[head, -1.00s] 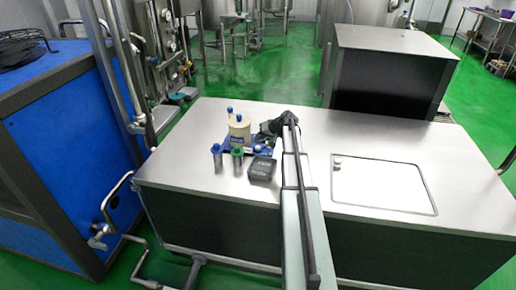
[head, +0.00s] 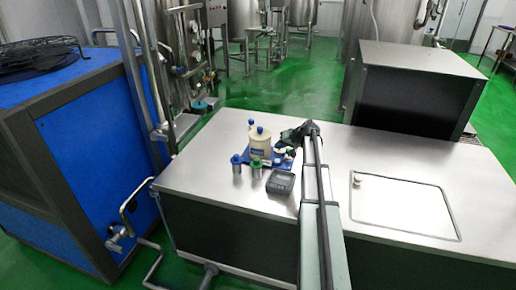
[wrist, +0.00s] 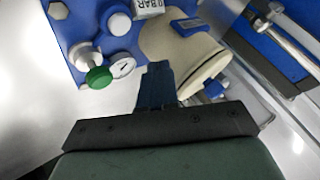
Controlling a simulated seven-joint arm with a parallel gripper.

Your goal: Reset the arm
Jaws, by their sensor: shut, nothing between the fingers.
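My arm reaches forward over the steel table (head: 225,205) in the head view. My gripper (wrist: 158,75) shows in the wrist view with its fingers together and nothing between them. In that view the fingertips lie in front of a cream cylindrical housing (wrist: 185,45), with a green-capped fitting (wrist: 98,78) and a round gauge (wrist: 122,67) to their left. Whether the fingers touch the housing cannot be told. In the head view the cream housing (head: 260,146) stands on a blue plate (head: 283,163), left of my gripper, whose fingers are too small to make out there.
A dark box (head: 282,182) sits close left of my arm. A metal cylinder with a blue cap (head: 236,166) and one with a green cap (head: 256,170) stand nearby. A hatch panel (head: 405,207) lies right. A large dark cabinet (head: 408,85) stands behind; a blue machine (head: 85,150) is left.

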